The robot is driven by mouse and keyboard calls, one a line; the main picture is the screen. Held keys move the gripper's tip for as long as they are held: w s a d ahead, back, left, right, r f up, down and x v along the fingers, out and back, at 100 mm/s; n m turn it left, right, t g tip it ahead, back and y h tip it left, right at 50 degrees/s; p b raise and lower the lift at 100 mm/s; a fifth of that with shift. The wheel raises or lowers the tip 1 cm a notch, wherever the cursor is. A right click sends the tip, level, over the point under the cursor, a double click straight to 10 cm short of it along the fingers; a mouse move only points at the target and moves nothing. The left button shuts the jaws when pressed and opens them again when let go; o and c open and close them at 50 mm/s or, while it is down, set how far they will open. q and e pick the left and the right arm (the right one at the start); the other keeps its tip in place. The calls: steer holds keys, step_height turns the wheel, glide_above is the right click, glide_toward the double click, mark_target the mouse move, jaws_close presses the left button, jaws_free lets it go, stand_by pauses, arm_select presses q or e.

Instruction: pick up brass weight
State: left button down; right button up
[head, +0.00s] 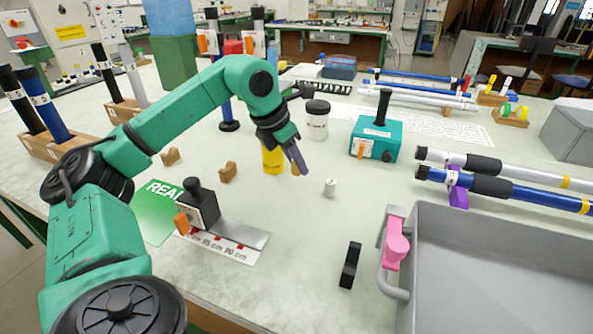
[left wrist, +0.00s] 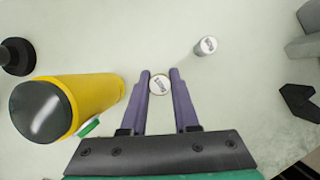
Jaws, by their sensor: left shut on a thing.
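The brass weight (left wrist: 160,84) is a small round piece with a pale, marked top, between the two purple fingers of my left gripper (left wrist: 160,81). In the head view the left gripper (head: 299,163) reaches down over the table, right of a yellow cylinder, and a bit of the brass weight (head: 295,170) shows at its fingertips. The fingers are shut on the weight. I cannot tell whether the weight still touches the table. My right gripper is not in view.
A silver weight (head: 330,187) stands close by, to the right. The yellow cylinder (head: 272,158) stands close on the left. A white jar (head: 317,120) and a teal box (head: 376,140) are behind. A grey tray (head: 500,215) and a black piece (head: 350,265) lie to the right and front.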

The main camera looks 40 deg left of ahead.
arm_select(q)
step_height(320, 180, up, 9)
steer(key=p, duration=0.2)
steer(key=shift+d+f+p, duration=0.1)
steer(key=shift+p, duration=0.25)
step_height(320, 180, up, 8)
steer(key=p, duration=0.2)
steer(key=shift+f+p, duration=0.2)
steer(key=shift+p, duration=0.15)
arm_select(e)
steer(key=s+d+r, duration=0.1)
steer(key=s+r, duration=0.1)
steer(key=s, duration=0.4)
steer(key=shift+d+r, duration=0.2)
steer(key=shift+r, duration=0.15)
